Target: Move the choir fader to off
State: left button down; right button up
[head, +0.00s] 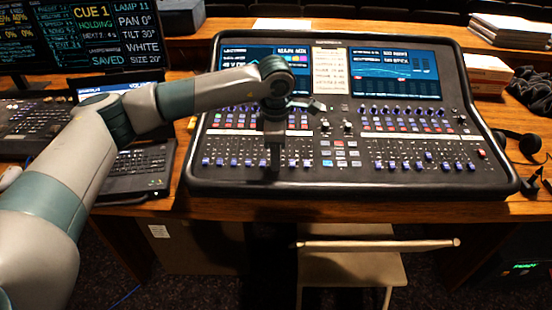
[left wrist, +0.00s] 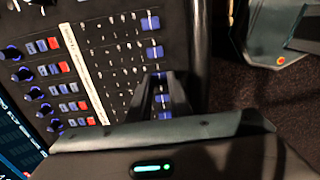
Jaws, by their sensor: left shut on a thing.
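The mixing desk (head: 352,180) has a row of blue fader caps along its front; their labels are too small to read, so I cannot tell which is the choir fader. My left gripper (head: 272,168) points down over the left fader bank, near that bank's right end. In the left wrist view my left gripper's dark fingers (left wrist: 161,100) are close together among the fader caps, shut on a fader cap that they mostly hide. Other blue caps (left wrist: 154,52) show beside the fingers. My right gripper is not in view.
A laptop (head: 139,172) and a lighting console (head: 40,128) stand left of the desk. Headphones (head: 522,144) lie to its right, below a white box (head: 487,75). A wooden chair (head: 352,268) stands in front. The desk's right fader bank is clear of my arm.

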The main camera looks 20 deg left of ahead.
pick_arm(q)
jog(key=shift+s+d, duration=0.1)
jog(key=c, duration=1.6)
grip_release()
jog(key=shift+s, duration=0.1)
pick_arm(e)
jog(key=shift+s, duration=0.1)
pick_arm(q)
jog(key=shift+r, duration=0.1)
